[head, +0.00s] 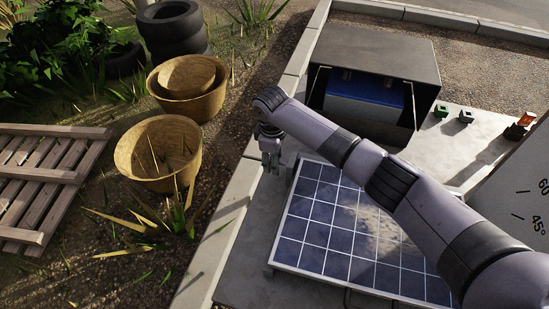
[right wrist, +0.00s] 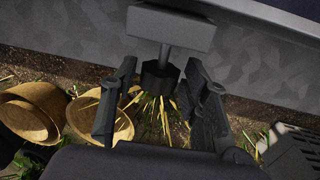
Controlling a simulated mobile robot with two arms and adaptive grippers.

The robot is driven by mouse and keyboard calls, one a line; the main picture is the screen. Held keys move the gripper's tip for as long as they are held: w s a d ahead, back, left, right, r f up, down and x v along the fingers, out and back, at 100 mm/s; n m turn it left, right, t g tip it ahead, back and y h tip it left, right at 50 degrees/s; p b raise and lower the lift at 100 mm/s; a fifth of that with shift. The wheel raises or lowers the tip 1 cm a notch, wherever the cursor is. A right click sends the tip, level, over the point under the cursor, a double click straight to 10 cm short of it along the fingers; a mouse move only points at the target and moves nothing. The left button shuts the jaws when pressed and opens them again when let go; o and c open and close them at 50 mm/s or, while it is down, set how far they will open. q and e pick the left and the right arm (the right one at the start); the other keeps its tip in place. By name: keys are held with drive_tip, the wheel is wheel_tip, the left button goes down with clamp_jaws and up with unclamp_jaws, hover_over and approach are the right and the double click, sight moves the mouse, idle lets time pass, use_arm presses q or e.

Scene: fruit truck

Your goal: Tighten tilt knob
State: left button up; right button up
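The dark tilt knob (right wrist: 158,76) shows in the right wrist view, on a short shaft below a grey block (right wrist: 170,28). My right gripper (right wrist: 161,68) is open, one finger on each side of the knob, with visible gaps between. In the head view my right gripper (head: 270,158) points down by the far left corner of the solar panel (head: 335,230). The knob cannot be made out in the head view. My right arm crosses over the panel and hides part of it. My left gripper is not in view.
An open grey box (head: 385,48) with a blue battery (head: 365,90) stands behind the panel. An angle scale board (head: 525,185) is at the right. Small connectors (head: 466,116) lie on the ledge. Baskets (head: 160,150), tyres (head: 170,28) and a pallet (head: 45,180) lie left.

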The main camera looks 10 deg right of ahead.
drive_tip(key=c, duration=0.9)
drive_tip(key=shift+o, duration=0.2)
drive_tip(key=shift+s+r+t+p, duration=0.15)
drive_tip(key=shift+t+p, duration=0.35)
drive_tip(key=shift+p, duration=0.4)
drive_tip(key=shift+s+a+t+h+p, duration=0.15)
drive_tip(key=shift+t+h+p, duration=0.35)
drive_tip(key=shift+t+p, duration=0.55)
drive_tip(key=shift+f+t+h+p, duration=0.25)
drive_tip(key=shift+t+h+p, duration=0.15)
drive_tip(key=shift+t+p, duration=0.4)
drive_tip(key=shift+s+f+t+h, duration=0.15)
drive_tip(key=shift+t+h, duration=0.25)
drive_tip(key=shift+t, duration=0.45)
drive_tip(key=o, duration=1.1)
drive_tip(key=shift+o, duration=0.2)
